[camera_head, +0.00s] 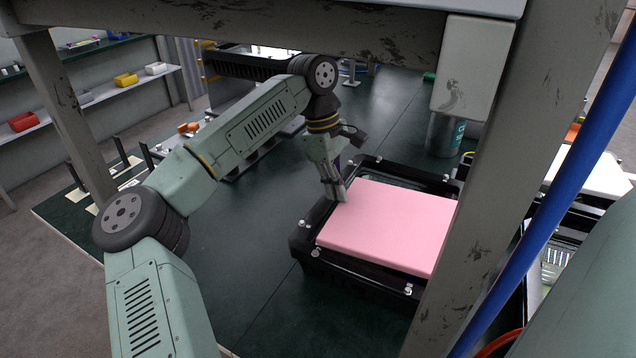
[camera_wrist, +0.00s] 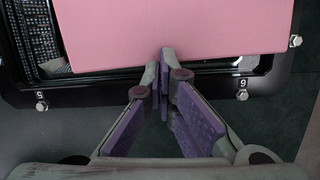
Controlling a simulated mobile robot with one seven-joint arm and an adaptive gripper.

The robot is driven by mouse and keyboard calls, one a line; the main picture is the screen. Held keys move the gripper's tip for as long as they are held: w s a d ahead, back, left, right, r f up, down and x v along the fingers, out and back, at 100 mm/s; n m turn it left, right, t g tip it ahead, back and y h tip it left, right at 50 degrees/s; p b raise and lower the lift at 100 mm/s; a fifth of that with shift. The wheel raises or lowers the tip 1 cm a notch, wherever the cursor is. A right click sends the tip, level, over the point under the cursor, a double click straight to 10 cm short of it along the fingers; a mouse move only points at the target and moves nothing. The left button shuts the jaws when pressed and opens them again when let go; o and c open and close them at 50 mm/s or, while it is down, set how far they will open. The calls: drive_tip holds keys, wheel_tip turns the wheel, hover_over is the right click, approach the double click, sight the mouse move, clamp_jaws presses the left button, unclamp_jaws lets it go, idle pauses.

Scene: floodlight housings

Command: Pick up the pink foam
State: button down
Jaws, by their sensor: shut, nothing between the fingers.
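The pink foam (camera_head: 392,225) is a flat rectangular slab lying on a black floodlight housing (camera_head: 345,270). It covers much of the housing's top and looks slightly askew to the frame. My gripper (camera_head: 337,192) points down at the foam's left edge. In the wrist view my gripper (camera_wrist: 166,62) is shut and empty, its fingertips together at the foam's edge. I cannot tell whether they touch it.
The housing's black rim carries bolts, such as one bolt (camera_wrist: 242,95) in the wrist view. A metal canister (camera_head: 444,135) stands behind the housing on the dark green table (camera_head: 255,245). A grey post (camera_head: 520,170) stands in front at right. The table left of the housing is clear.

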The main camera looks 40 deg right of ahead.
drive_tip(key=shift+s+d, duration=0.1)
drive_tip(key=shift+s, duration=0.35)
